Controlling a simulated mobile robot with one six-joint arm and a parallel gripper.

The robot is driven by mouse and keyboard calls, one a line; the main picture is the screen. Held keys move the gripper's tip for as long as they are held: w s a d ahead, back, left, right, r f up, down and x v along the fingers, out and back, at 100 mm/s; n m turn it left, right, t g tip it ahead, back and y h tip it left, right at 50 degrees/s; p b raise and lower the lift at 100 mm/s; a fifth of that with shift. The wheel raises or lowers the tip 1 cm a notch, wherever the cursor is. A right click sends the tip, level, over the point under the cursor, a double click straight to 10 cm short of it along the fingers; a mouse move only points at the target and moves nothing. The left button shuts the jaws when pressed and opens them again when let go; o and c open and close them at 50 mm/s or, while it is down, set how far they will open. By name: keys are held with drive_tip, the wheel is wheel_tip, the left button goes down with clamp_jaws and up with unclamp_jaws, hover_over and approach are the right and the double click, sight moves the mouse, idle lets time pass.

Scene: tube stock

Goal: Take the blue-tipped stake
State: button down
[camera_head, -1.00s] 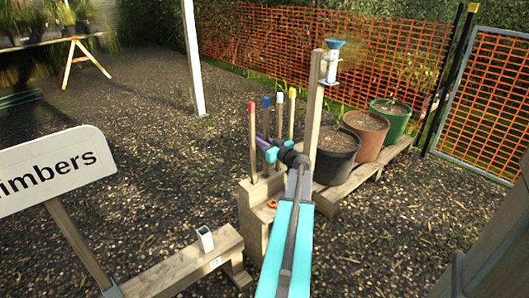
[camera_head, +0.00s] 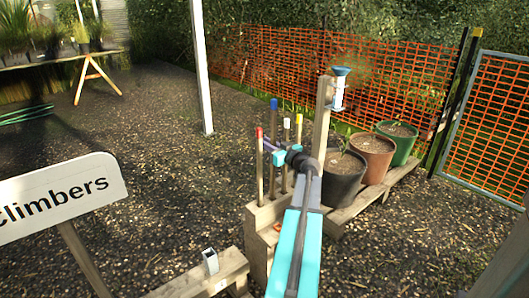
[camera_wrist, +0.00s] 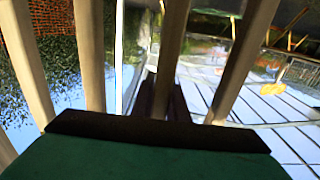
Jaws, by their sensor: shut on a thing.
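The blue-tipped stake (camera_head: 274,125) is upright among the other stakes, its blue tip clearly above theirs. My gripper (camera_head: 276,156) is shut around its shaft below the tip. In the wrist view the held stake (camera_wrist: 171,45) runs between the dark fingers (camera_wrist: 161,97). I cannot tell whether its lower end is clear of the wooden stake holder (camera_head: 256,226).
A red-tipped stake (camera_head: 259,150) stands close left; white-tipped (camera_head: 286,128) and yellow-tipped (camera_head: 298,125) stakes stand close right. A wooden post (camera_head: 321,118) with a rain gauge (camera_head: 340,92) and a black pot (camera_head: 342,180) stand farther right. Open gravel lies left.

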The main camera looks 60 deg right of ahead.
wheel_tip(320, 180, up, 8)
drive_tip(key=p, duration=0.2)
drive_tip(key=shift+r, duration=0.2)
idle(0.5)
drive_tip(key=shift+r, duration=0.15)
